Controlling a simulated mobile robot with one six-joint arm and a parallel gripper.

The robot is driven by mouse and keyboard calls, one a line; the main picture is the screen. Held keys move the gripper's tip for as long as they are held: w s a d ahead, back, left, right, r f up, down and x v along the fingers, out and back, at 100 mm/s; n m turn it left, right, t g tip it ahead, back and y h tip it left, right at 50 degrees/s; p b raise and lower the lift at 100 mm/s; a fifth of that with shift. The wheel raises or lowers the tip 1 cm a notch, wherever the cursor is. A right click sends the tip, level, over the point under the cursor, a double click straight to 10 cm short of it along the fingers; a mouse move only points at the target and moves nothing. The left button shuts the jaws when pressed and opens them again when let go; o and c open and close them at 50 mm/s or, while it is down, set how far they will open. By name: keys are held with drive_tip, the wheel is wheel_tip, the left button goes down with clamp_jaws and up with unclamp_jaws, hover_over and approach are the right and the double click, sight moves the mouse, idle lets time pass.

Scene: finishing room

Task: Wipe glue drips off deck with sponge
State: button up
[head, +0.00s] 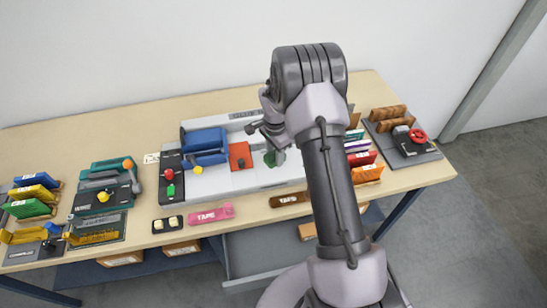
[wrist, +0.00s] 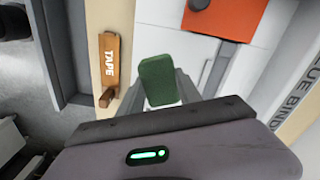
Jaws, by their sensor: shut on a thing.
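A green sponge (wrist: 158,80) is held between the two fingers of my gripper (wrist: 162,88) in the wrist view. My gripper is shut on it. In the head view the sponge (head: 270,158) shows as a small green patch below my gripper (head: 276,153), over the white deck (head: 213,182) of the binder. The deck also shows in the wrist view (wrist: 205,52). I cannot tell whether the sponge touches the deck. No glue drips can be made out; my arm hides the deck's right part.
An orange-red block (head: 240,155) and a blue roller-like part (head: 204,145) stand left of the sponge. A control panel (head: 170,178) is at the deck's left end. Brown tape (head: 289,200) and pink tape (head: 211,214) lie along the front edge. Colored stacks (head: 362,160) stand right.

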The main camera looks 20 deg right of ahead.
drive_tip(key=shift+r+p, duration=0.65)
drive_tip(key=shift+r, duration=0.85)
